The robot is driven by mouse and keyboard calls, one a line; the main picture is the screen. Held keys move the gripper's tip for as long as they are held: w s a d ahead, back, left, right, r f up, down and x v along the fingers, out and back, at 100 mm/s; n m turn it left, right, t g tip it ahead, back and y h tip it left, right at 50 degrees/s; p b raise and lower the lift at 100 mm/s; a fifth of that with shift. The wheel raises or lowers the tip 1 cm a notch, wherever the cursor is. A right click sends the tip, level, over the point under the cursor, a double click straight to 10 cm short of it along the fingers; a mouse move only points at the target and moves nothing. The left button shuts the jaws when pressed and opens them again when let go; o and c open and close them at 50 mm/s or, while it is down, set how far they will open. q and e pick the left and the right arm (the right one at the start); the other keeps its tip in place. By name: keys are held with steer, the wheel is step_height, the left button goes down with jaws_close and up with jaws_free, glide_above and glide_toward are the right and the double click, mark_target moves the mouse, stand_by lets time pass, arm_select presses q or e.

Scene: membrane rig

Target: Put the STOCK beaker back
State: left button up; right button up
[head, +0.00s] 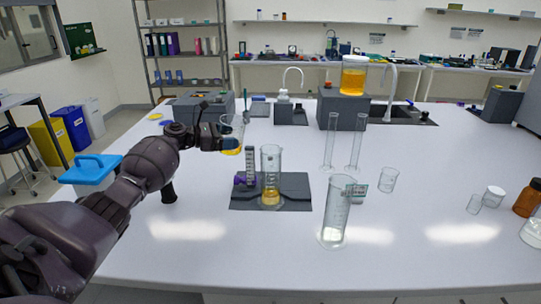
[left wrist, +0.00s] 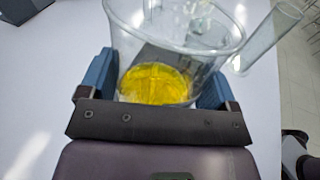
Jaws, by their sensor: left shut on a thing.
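My left gripper (head: 226,138) is shut on a clear glass beaker (head: 235,127) with yellow liquid in its bottom, held above the white bench at the back left of the dark mat. In the left wrist view the beaker (left wrist: 185,28) sits between the two blue finger pads, with its open rim and the yellow liquid (left wrist: 155,84) showing. I cannot read any label on it. A measuring cylinder (head: 271,165) with some amber liquid stands on the dark mat (head: 297,190). My right gripper is out of view.
A large clear cylinder (head: 336,212) stands at the front, beside a small label sign (head: 359,188). Two slender cylinders and a small empty beaker (head: 389,180) stand behind it. A grey block (head: 341,108) carries a jar of orange liquid (head: 354,77). The bench's right middle is mostly clear.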

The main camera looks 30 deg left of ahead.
arm_select(q)
steer(key=shift+s+a+r+n+t+h, duration=0.1)
steer(key=shift+a+r+n+t+h, duration=0.15)
steer(key=shift+a+n+t+h, duration=0.25)
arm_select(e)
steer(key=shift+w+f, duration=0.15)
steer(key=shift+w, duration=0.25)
arm_select(q)
steer(key=shift+d, duration=0.1)
